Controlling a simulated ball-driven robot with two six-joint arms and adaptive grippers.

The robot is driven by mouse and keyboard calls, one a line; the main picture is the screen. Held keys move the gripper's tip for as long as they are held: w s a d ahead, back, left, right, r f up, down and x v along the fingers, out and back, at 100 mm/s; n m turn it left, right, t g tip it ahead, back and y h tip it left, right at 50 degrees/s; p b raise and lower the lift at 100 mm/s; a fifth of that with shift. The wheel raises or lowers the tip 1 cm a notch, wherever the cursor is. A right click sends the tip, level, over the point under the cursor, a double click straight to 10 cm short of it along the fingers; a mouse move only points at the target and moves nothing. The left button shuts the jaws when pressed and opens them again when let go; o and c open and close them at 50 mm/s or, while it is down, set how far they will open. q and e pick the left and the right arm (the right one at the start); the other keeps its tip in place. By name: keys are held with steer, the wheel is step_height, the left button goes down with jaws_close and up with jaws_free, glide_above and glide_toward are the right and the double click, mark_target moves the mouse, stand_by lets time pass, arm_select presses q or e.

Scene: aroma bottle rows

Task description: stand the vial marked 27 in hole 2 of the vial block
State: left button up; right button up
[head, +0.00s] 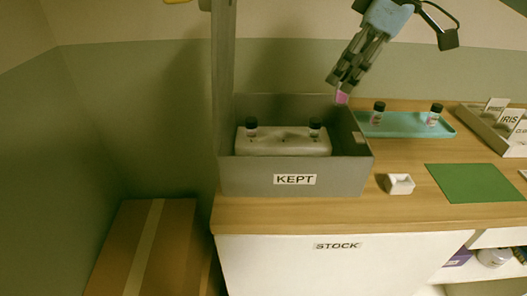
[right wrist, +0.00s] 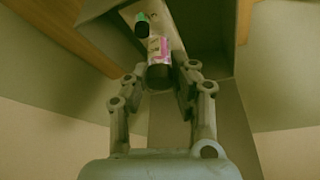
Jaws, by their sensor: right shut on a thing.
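My right gripper (head: 346,82) is above the back right of the grey box marked KEPT (head: 240,178). It is shut on a vial with a pink label (head: 342,97), which hangs below the fingers. The right wrist view shows this held vial (right wrist: 159,52) between my fingers (right wrist: 160,85); its number is not readable. The white vial block (head: 282,147) lies inside the box. One dark-capped vial (head: 251,127) stands at its left and another (head: 315,128) towards its right. Small dark spots show between them; hole numbers cannot be read. My left gripper is not in view.
Behind and right of the box, a teal tray (head: 403,131) holds two dark-capped vials (head: 378,113). A small white holder (head: 398,184) and a green mat (head: 478,183) lie on the wooden counter. A card rack (head: 487,124) stands at far right. The box walls surround the block.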

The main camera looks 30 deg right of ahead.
steer(key=shift+s+d+f, duration=0.25)
steer(key=shift+d+f, duration=0.25)
steer(key=shift+w+f, duration=0.1)
steer(key=shift+f, duration=0.1)
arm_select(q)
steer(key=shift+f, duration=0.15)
arm_select(e)
steer(key=shift+w+a+f, duration=1.15)
steer(key=shift+w+f, duration=0.35)
steer(key=shift+f, duration=0.3)
steer(key=shift+w+a+f, duration=1.15)
steer(key=shift+w+f, duration=0.4)
steer(key=shift+f, duration=0.25)
steer(key=shift+w+a+f, duration=1.15)
steer(key=shift+w+f, duration=0.35)
steer(key=shift+f, duration=0.3)
steer(key=shift+f, duration=0.1)
steer(key=o, duration=0.9)
steer(key=shift+c, duration=0.2)
steer(key=v, duration=1.2)
